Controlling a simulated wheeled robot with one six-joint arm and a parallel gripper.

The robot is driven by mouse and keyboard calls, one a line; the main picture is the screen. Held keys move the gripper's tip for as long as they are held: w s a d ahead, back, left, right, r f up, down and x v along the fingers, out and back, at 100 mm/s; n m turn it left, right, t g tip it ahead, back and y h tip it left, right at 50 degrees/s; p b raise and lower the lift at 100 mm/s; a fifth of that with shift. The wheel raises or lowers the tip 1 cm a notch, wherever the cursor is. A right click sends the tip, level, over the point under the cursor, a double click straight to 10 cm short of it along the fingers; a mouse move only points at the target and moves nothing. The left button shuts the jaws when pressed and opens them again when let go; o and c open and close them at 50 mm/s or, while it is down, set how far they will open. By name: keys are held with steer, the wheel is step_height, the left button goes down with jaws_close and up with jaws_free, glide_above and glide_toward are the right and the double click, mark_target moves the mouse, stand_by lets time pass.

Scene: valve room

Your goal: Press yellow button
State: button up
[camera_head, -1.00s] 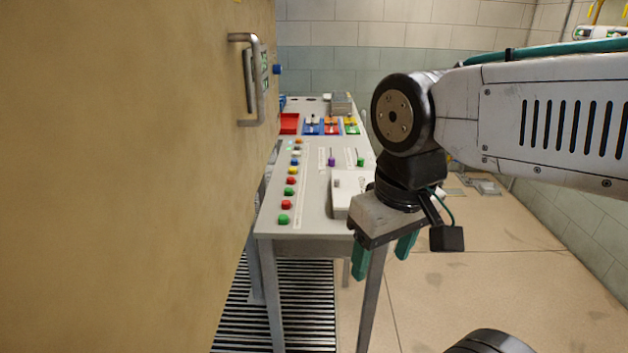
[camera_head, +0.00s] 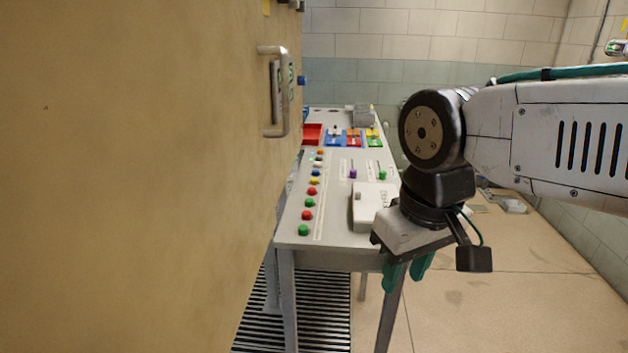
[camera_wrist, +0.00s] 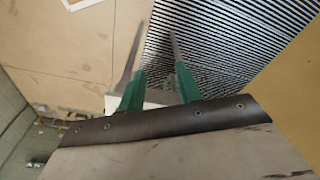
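The yellow button (camera_head: 314,181) is a small cap in a row of coloured buttons along the left side of a grey console table (camera_head: 338,225). Blue and red caps are close beside it in the row. My gripper (camera_head: 407,270) hangs at the table's near right corner, to the right of and nearer than the button. Its two green fingers point down and stand apart, with nothing held. The wrist view shows the fingers (camera_wrist: 158,88) spread above the floor. The button is not visible in the wrist view.
A large tan cabinet door with a metal handle (camera_head: 265,92) fills the left, close to the button row. A white box (camera_head: 372,203), small levers and coloured trays (camera_head: 313,134) are on the table. A striped mat (camera_head: 300,320) lies below. Open floor is at right.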

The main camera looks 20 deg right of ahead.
jaws_close()
stand_by(1.4)
